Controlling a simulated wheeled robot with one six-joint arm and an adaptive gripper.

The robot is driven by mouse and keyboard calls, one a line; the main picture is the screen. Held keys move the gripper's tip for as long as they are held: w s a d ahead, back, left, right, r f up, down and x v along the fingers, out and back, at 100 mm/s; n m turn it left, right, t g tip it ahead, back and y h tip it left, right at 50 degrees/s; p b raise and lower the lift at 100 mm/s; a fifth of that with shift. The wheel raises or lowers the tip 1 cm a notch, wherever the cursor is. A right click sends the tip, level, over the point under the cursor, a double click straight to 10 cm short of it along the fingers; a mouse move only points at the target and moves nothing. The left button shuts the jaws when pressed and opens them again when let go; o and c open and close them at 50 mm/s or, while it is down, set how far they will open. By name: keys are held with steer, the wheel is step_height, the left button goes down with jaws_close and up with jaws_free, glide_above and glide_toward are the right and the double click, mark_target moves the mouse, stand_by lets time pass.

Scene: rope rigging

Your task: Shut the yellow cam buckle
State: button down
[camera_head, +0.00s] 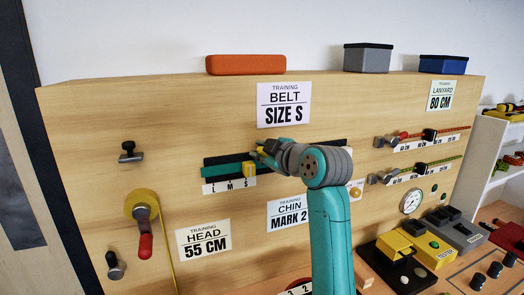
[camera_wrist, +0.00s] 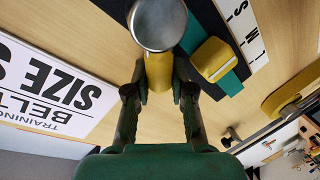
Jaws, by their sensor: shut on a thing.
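A yellow block (camera_wrist: 213,58) sits on a teal strap over a black band in the wrist view. In the head view the same yellow block (camera_head: 249,170) is near the S end of the L M S scale. My gripper (camera_wrist: 159,88) is shut on a yellow piece (camera_wrist: 159,70) with a round grey end, beside the block. This piece looks like the lever of the yellow cam buckle, but its joint is hidden. In the head view my gripper (camera_head: 262,153) is at the strap, mostly hidden by my wrist.
A yellow wheel (camera_head: 141,203) with a red-handled lever (camera_head: 145,245) is on the board at left. Two hooked straps, a gauge (camera_head: 411,202) and a yellow box (camera_head: 427,250) are at right. The board between the belt and the wheel is mostly clear.

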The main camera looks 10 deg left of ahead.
steer(key=c, duration=1)
jaws_free()
steer(key=v, duration=0.8)
steer(key=shift+d, duration=0.1)
